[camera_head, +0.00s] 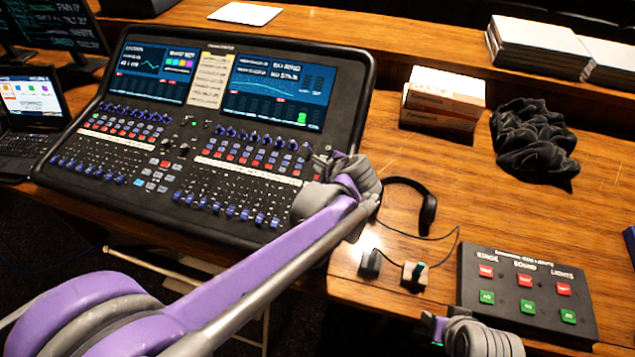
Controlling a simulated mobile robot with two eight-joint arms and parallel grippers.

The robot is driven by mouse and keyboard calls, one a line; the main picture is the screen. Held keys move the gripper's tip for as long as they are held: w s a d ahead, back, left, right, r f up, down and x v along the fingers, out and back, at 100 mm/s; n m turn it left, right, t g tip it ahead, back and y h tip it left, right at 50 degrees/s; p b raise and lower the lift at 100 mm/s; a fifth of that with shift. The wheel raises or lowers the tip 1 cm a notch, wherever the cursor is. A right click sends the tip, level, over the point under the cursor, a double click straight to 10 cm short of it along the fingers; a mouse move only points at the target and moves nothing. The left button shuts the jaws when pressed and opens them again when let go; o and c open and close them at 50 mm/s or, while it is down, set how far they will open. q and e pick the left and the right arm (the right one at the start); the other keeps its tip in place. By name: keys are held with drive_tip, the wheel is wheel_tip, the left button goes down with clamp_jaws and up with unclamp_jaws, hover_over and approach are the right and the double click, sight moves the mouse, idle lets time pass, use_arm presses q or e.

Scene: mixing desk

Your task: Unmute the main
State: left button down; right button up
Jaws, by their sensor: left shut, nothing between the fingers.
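The mixing desk (228,140) fills the left and middle of the head view, with two lit screens, a paper label strip between them, rows of knobs, red and green buttons, and blue-capped faders. The labels on its channels are too small to read, so I cannot tell which button is the main mute. My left gripper (326,155) is shut and empty, over the right end of the desk's knob and button rows. My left wrist and forearm hide the desk's lower right corner. I cannot tell whether the fingertips touch the panel. My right gripper (434,324) is at the bottom edge, mostly cut off.
A black button box (526,298) with red and green buttons stands at the lower right. Headphones (427,212) and small blocks (414,273) lie right of the desk. Boxes (443,97), black cloth (532,140) and paper stacks (538,47) are farther back. A laptop (32,108) stands left.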

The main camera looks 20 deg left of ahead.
use_arm(q)
drive_tip(key=shift+w+f+b, duration=0.15)
drive_tip(key=shift+f+b, duration=0.25)
drive_tip(key=shift+f, duration=0.65)
use_arm(e)
drive_tip(key=shift+s+f, duration=0.2)
drive_tip(key=shift+f, duration=0.6)
idle(0.4)
use_arm(q)
drive_tip(key=shift+f, duration=0.4)
use_arm(e)
drive_tip(key=shift+f, duration=0.3)
use_arm(q)
drive_tip(key=shift+f+b, duration=0.35)
drive_tip(key=shift+b, duration=0.15)
use_arm(e)
drive_tip(key=shift+s+f, duration=0.1)
drive_tip(key=shift+f, duration=0.15)
use_arm(q)
drive_tip(key=shift+r, duration=0.1)
drive_tip(key=shift+r+p, duration=0.55)
drive_tip(key=shift+r, duration=0.15)
use_arm(e)
drive_tip(key=shift+r, duration=0.65)
